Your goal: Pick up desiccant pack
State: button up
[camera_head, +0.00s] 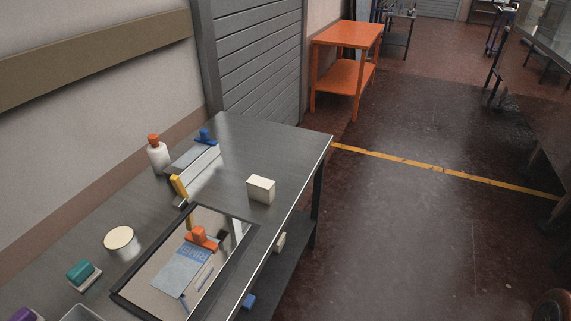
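I cannot tell for sure which thing is the desiccant pack. A small off-white block (261,189) stands on the grey metal table (265,146) near its right edge, clear of other things. A flat grey-blue piece with lettering (181,272) lies within a black-framed panel (145,271) on the near part of the table, beside an orange-handled tool (202,238). My gripper is not in view.
A white bottle with an orange cap (158,155), blue- and yellow-handled tools, a round cream-topped container (121,241) and a teal-handled block (82,274) stand on the table. An orange table (347,35) stands farther back. The floor right of the table is open, crossed by a yellow line.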

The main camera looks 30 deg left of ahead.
aim_at(262, 190)
jog(key=i, duration=1.45)
jog(key=u, duration=3.75)
